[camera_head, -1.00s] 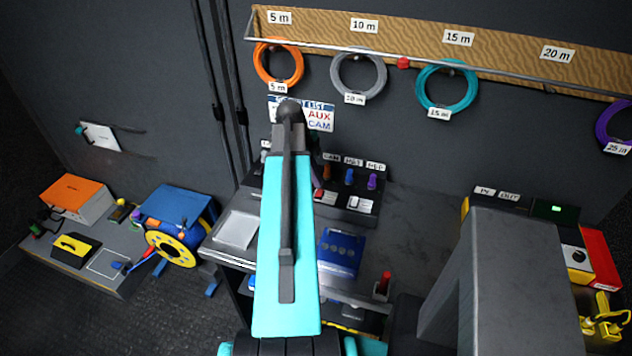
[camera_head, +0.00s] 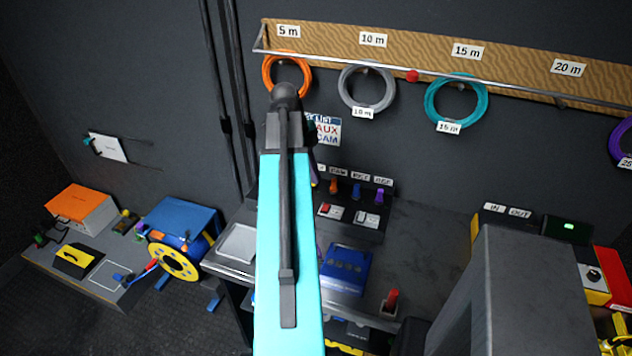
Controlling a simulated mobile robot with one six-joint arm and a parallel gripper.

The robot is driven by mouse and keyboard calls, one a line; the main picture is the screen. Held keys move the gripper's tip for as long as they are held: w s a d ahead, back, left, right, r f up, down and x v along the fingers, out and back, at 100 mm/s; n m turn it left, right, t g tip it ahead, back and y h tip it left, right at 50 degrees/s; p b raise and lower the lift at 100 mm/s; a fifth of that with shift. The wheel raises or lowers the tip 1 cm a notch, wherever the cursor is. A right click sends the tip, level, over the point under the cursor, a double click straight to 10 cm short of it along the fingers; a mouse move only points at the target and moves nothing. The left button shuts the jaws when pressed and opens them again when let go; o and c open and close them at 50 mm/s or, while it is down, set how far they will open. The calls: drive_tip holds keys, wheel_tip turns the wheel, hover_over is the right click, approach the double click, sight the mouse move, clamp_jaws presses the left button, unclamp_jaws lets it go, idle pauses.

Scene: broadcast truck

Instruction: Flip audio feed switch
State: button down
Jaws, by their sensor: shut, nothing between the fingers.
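A dark panel (camera_head: 347,228) stands at the back of the desk. It carries a red-and-white rocker switch (camera_head: 330,211) and a second rocker switch (camera_head: 367,219) to its right. Above them are an orange plug (camera_head: 334,186), a blue plug (camera_head: 357,191) and a purple plug (camera_head: 379,196), under small labels too blurred to read surely. I cannot tell which switch is the audio feed one. My cyan arm link rises through the middle of the view and hides the panel's left part. My gripper does not show; it may be behind this link.
A blue box (camera_head: 345,270) and a red-topped item (camera_head: 390,300) are on the desk (camera_head: 425,240). Cable coils hang above, including an orange one (camera_head: 266,76). A grey block (camera_head: 510,290) stands at right. A yellow reel (camera_head: 172,262) is at left.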

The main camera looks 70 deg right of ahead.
drive_tip(key=shift+v, duration=0.85)
drive_tip(key=shift+a, duration=0.1)
